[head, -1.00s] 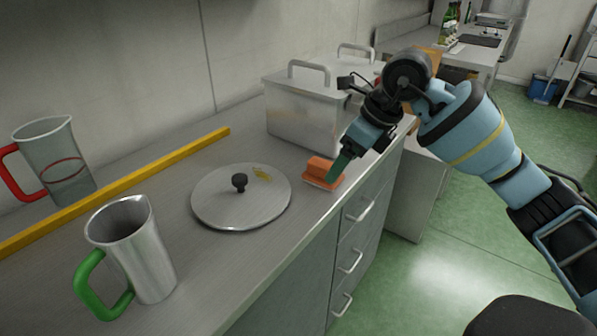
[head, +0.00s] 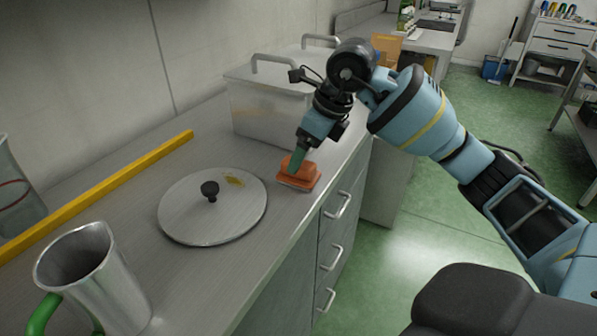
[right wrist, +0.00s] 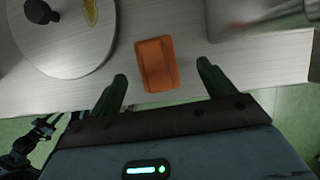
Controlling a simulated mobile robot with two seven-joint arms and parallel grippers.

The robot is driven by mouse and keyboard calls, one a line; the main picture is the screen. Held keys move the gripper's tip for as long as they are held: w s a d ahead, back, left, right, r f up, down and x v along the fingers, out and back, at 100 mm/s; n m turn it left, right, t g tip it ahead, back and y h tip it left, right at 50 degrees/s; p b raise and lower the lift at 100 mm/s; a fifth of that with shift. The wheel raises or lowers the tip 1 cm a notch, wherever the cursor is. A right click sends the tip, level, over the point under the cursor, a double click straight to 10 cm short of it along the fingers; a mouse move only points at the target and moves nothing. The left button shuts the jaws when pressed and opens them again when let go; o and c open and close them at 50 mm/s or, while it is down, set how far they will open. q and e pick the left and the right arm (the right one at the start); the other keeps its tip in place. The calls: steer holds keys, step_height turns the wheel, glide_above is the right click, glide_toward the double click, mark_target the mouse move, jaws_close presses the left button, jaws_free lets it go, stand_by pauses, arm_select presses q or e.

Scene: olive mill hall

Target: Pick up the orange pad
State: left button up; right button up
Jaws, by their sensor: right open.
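The orange pad (head: 300,176) lies on the steel counter near its front edge, to the right of a round lid. It has a raised block on a flatter base. My right gripper (head: 297,163) reaches down over it from the right in the head view, its green fingers partly covering the pad. In the right wrist view the pad (right wrist: 156,64) lies ahead of and between the two green fingertips of the open gripper (right wrist: 162,80), with a gap on either side and nothing held. My left gripper is not in view.
The round lid (head: 232,219) with a black knob and a yellow smear lies left of the pad. A steel box (head: 268,108) stands behind it. A yellow bar (head: 110,190) lies along the wall side. A steel jug (head: 105,290) with a green handle stands front left.

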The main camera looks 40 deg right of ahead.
steer(key=x, duration=0.5)
steer(key=shift+s+a, duration=0.1)
steer(key=shift+a, duration=0.2)
steer(key=shift+r, duration=0.1)
steer(key=c, duration=1.1)
steer(key=shift+r, duration=0.45)
steer(key=r, duration=0.2)
steer(key=shift+s+a+r, duration=0.1)
steer(key=shift+s+r, duration=0.15)
steer(key=shift+r, duration=0.1)
steer(key=s+a, duration=0.2)
steer(key=s, duration=0.2)
steer(key=s+a+r, duration=0.1)
steer(key=s+a, duration=0.1)
steer(key=s, duration=0.3)
steer(key=s+a, duration=0.2)
steer(key=s, duration=0.3)
steer(key=shift+s+r, duration=0.15)
